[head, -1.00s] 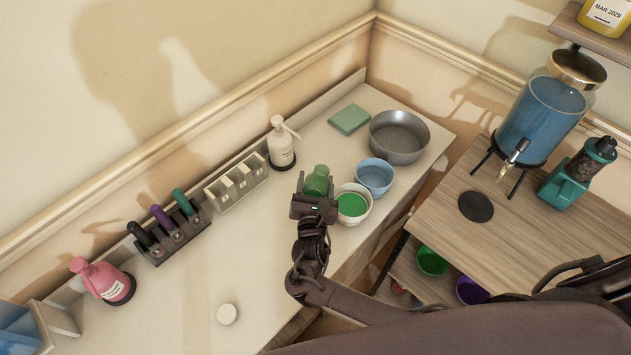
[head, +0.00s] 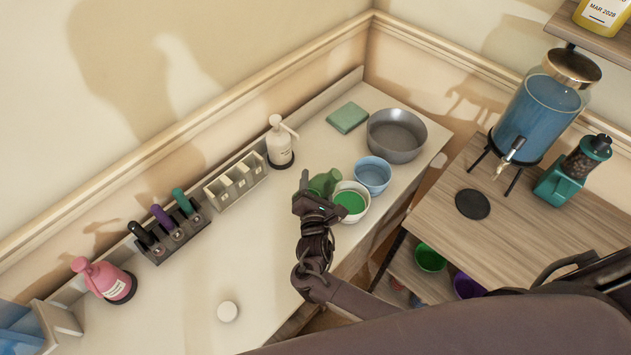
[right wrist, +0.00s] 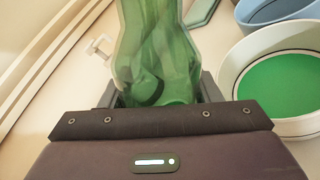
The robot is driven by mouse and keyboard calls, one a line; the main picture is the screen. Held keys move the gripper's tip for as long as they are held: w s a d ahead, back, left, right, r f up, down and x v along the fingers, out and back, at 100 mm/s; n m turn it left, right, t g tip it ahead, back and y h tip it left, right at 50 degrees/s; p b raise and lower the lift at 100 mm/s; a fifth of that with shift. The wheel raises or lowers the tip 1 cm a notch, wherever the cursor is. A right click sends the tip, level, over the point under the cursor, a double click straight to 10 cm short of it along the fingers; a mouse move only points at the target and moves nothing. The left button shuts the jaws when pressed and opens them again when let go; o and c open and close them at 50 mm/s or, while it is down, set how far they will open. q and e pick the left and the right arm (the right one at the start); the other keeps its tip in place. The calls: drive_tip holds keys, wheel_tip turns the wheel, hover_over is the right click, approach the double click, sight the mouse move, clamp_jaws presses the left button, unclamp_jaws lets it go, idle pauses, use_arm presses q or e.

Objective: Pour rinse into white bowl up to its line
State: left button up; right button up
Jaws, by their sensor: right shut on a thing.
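The white bowl (head: 361,213) stands on the counter with green liquid inside; it also shows in the right wrist view (right wrist: 301,126). In the wrist view a thin dark line runs around its inner wall, and bare white wall shows above the green. My right gripper (head: 314,198) is shut on a translucent green bottle (head: 324,182), left of the bowl. The bottle leans toward the bowl in the head view. In the wrist view it stands between the fingers (right wrist: 160,95), its top out of frame. I see no clear stream. My left gripper is not in view.
A blue bowl (head: 373,177) and a grey basin (head: 396,134) stand behind the white bowl. A white pump bottle (head: 280,146), a divided box (head: 236,186) and a pink bottle (head: 103,280) line the wall. The counter's left front is mostly clear around a white disc (head: 227,311).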

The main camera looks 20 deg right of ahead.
drive_tip(key=shift+m, duration=0.6)
drive_tip(key=shift+a+f+m+y, duration=0.35)
drive_tip(key=shift+a+m, duration=0.1)
drive_tip(key=shift+m, duration=0.65)
drive_tip(key=m, duration=0.2)
drive_tip(key=shift+w+a+r+m+y+p, duration=0.15)
drive_tip(key=shift+a+r+m+y+p, duration=0.15)
drive_tip(key=shift+p, duration=0.1)
drive_tip(key=shift+r+m+y+p, duration=0.3)
drive_tip(key=shift+m+y+p, duration=0.15)
drive_tip(key=shift+m, duration=0.75)
drive_tip(key=shift+r+m, duration=0.15)
drive_tip(key=shift+m, duration=0.15)
drive_tip(key=shift+d+r+m+p, duration=0.1)
drive_tip(key=shift+r+m+p, duration=0.35)
drive_tip(key=shift+p, duration=0.2)
drive_tip(key=shift+f, duration=0.15)
